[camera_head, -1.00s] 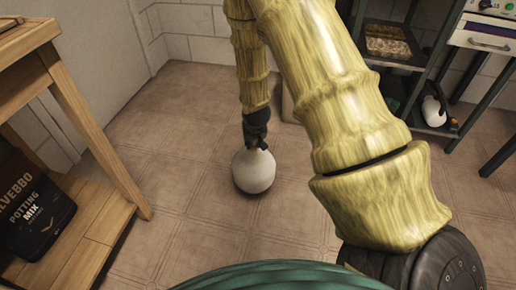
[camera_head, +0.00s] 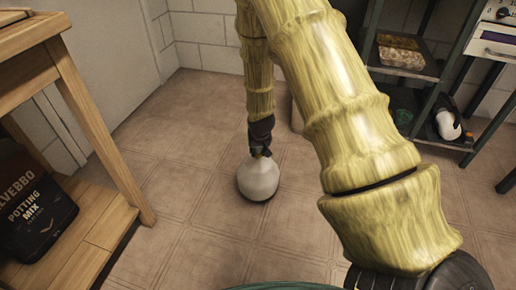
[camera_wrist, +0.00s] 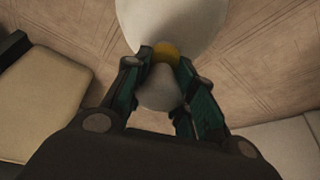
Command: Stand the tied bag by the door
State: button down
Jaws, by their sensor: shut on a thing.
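The white bag (camera_head: 258,181) hangs or stands below my gripper (camera_head: 261,151), at or just above the tiled floor; I cannot tell whether it touches. It is upright and pear-shaped. In the wrist view, its white body (camera_wrist: 172,18) lies beyond the fingertips, with a yellow tie (camera_wrist: 166,51) at the neck. My gripper, also in the wrist view (camera_wrist: 164,68), is shut on the gathered top (camera_wrist: 160,93) of the bag. A plain light grey door-like panel (camera_head: 112,42) stands at the back left.
A wooden bench (camera_head: 118,185) with a dark potting mix bag (camera_head: 35,212) on its lower shelf stands at left. A dark metal rack (camera_head: 425,95) stands at right, with a white bottle (camera_head: 447,124) low down. The floor (camera_head: 175,165) between is clear.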

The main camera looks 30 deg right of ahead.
jog(key=c, duration=1.2)
grip_release()
jog(key=p+v, duration=0.5)
jog(key=v, duration=0.7)
jog(key=s+a+f+n+g, duration=0.1)
jog(key=s+a+f, duration=0.3)
jog(key=s+f, duration=0.3)
jog(key=s+a+f+n+g, duration=0.1)
jog(key=s+a+f, duration=0.4)
jog(key=s+f, duration=0.15)
jog(key=s+a+f+n, duration=0.1)
jog(key=s+a+f, duration=0.1)
jog(key=s, duration=0.5)
jog(key=s+a+f+n+g+y, duration=0.1)
jog(key=s+a+f, duration=0.2)
jog(key=s, duration=0.4)
jog(key=s+a+f+n+g+y, duration=0.1)
jog(key=s+a, duration=0.3)
jog(key=s, duration=0.4)
jog(key=shift+s+a+f, duration=0.1)
jog(key=shift+a+f, duration=0.1)
jog(key=shift+f, duration=0.55)
